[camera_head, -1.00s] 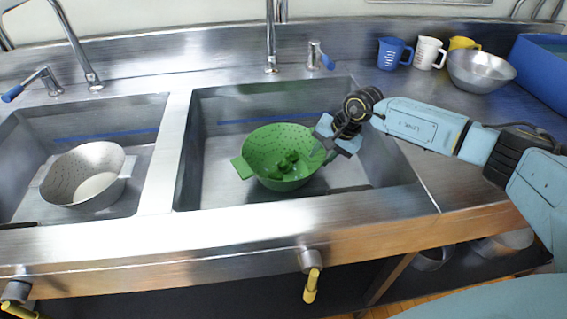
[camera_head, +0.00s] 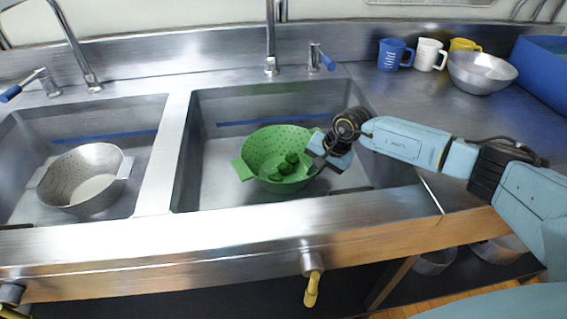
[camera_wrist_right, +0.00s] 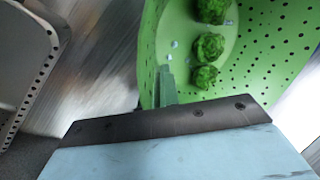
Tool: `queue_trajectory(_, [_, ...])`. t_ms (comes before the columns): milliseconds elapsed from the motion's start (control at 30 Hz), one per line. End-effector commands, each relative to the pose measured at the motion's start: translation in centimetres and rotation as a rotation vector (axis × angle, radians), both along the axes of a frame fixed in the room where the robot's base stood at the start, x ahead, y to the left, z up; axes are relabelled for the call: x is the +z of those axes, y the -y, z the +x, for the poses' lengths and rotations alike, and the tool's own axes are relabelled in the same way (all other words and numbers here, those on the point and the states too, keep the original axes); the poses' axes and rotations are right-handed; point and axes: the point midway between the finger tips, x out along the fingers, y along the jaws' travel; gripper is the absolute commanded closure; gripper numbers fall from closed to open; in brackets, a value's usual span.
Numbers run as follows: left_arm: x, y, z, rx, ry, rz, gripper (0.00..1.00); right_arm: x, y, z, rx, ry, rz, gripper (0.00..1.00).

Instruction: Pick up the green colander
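The green colander (camera_head: 262,150) sits upright in the right-hand sink, with several green leafy pieces (camera_head: 288,165) inside it. Its left handle (camera_head: 243,169) is clear. My right gripper (camera_head: 318,160) is at the colander's right rim and hides the handle on that side. In the right wrist view the colander (camera_wrist_right: 262,75) fills the upper right. One narrow finger of my right gripper (camera_wrist_right: 166,85) shows against its edge there. The finger gap is not visible, so I cannot tell whether it grips the colander. My left gripper is out of view.
A grey colander (camera_head: 85,170) stands in the left sink. The faucet (camera_head: 271,45) rises behind the right sink. Blue, white and yellow jugs and a metal bowl (camera_head: 480,72) stand at the back right, near a blue bin (camera_head: 540,70). The sink's front rim (camera_head: 230,226) is bare.

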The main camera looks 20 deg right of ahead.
Motion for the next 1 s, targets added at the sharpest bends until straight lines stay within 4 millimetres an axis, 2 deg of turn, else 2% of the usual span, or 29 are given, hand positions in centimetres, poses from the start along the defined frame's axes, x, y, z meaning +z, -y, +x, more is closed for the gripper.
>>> queue_trajectory(367, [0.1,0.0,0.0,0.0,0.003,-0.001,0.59,0.7,0.0,0.1,0.001,0.003,0.001,1.0])
queue_trajectory(467, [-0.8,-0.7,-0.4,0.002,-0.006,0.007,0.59,2.2,0.0,0.1,0.0,0.004,0.0,1.0])
queue_trajectory(633, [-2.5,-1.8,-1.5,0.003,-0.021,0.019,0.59,5.8,0.0,0.1,0.001,0.006,0.001,1.0])
queue_trajectory(800, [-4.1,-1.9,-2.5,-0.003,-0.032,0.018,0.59,8.7,0.0,0.1,-0.001,0.003,0.001,1.0])
queue_trajectory(1000, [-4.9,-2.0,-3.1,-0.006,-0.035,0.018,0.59,10.1,0.0,0.0,0.0,0.001,0.0,1.0])
